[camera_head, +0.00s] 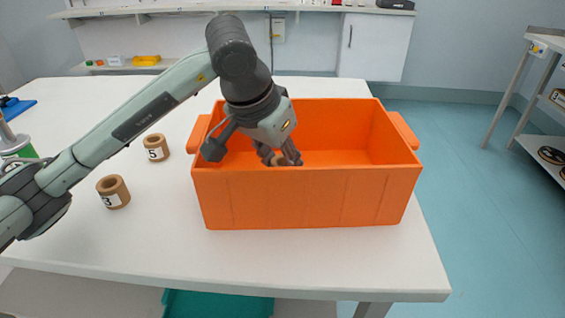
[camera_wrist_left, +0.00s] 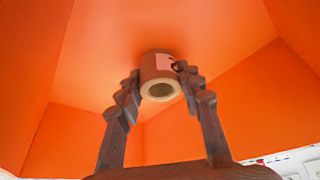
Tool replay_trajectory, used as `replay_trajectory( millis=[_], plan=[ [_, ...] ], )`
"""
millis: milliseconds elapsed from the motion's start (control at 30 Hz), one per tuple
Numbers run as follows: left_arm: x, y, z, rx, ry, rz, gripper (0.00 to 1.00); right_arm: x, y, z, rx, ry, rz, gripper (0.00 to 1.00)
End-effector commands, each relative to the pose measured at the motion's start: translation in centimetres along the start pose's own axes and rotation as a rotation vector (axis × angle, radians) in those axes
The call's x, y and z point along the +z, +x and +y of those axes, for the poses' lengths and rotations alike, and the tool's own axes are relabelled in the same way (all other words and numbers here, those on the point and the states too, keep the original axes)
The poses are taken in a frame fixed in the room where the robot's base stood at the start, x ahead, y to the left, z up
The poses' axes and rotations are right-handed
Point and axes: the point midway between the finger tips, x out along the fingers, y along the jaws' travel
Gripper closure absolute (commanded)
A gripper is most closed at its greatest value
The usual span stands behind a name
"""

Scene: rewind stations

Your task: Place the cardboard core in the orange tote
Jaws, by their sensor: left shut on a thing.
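The orange tote (camera_head: 310,200) stands on the white table. In the head view only a little of the held core shows, near the fingertips. I cannot tell whether it touches the tote's floor. My right gripper is not in view.
Two more cardboard cores stand on the white table (camera_head: 340,265) left of the tote: one marked 5 (camera_head: 156,147) and one marked 3 (camera_head: 113,192). A teal bin (camera_head: 218,303) is below the table's front edge. The table's front is clear.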

Motion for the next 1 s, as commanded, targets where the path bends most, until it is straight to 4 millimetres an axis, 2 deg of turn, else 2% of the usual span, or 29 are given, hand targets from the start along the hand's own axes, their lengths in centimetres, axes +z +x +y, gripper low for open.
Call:
replay_trajectory(
  millis=[300,333,500,867,933,1000],
  plan=[
    [0.1,0.2,0.0,-0.001,-0.001,0.000,0.82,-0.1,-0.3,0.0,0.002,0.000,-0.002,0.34],
    [0.1,0.2,0.0,0.000,-0.001,0.000,0.63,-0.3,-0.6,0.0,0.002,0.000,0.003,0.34],
    [0.1,0.2,0.0,0.000,-0.001,0.000,0.43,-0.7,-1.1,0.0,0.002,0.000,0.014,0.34],
    [0.0,-0.1,0.0,0.000,-0.001,0.000,0.43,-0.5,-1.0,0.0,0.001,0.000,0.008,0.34],
    [-0.1,-0.6,-0.1,-0.001,0.000,0.003,0.43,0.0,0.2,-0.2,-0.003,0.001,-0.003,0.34],
    [-0.2,-1.8,-0.1,-0.002,-0.001,0.006,0.43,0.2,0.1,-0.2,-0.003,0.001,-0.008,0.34]
  ],
)
